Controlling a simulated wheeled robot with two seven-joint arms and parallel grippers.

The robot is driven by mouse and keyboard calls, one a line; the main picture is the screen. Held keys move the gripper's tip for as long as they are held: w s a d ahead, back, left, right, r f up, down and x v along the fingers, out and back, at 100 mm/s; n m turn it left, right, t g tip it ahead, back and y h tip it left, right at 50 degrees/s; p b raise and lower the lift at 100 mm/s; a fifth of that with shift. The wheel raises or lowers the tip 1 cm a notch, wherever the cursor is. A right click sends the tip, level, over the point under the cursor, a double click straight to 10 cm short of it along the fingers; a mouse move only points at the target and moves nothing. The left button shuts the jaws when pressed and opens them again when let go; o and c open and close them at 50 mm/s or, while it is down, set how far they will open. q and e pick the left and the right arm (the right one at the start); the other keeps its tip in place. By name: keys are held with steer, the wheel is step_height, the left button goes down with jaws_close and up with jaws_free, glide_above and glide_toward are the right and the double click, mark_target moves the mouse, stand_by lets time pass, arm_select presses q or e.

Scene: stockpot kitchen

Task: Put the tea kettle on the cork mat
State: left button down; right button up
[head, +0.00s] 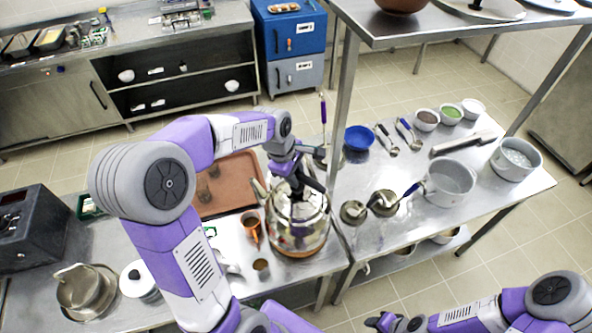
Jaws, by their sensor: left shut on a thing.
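The tea kettle (297,232) is a shiny metal vessel near the front right corner of the left table. My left gripper (300,184) reaches down over its top and is shut on it, seemingly at the handle. The fingers and the handle are partly hidden by the wrist. I cannot make out the cork mat for sure; a brownish band shows at the kettle's base, and I cannot tell whether it is a mat or a reflection. My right gripper (384,322) is low at the bottom edge, away from the tables; its fingers are too small to read.
A brown tray (239,171) lies behind the kettle. A copper cup (251,228) and a small brown cup (261,268) stand close left of it. A shelf post (345,95) rises behind.

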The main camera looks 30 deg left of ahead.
arm_select(q)
steer(key=shift+a+x, duration=0.15)
steer(key=shift+x, duration=0.8)
steer(key=shift+a+x, duration=0.15)
steer(key=shift+x, duration=0.8)
steer(key=shift+s+f, duration=0.15)
steer(key=shift+s, duration=0.1)
steer(key=c, duration=0.9)
jaws_free()
steer(key=shift+f, duration=0.1)
steer(key=shift+o, duration=0.2)
steer(key=v, duration=1.2)
steer(key=shift+p, duration=0.3)
steer(key=shift+s+d, duration=0.1)
steer(key=shift+s, duration=0.05)
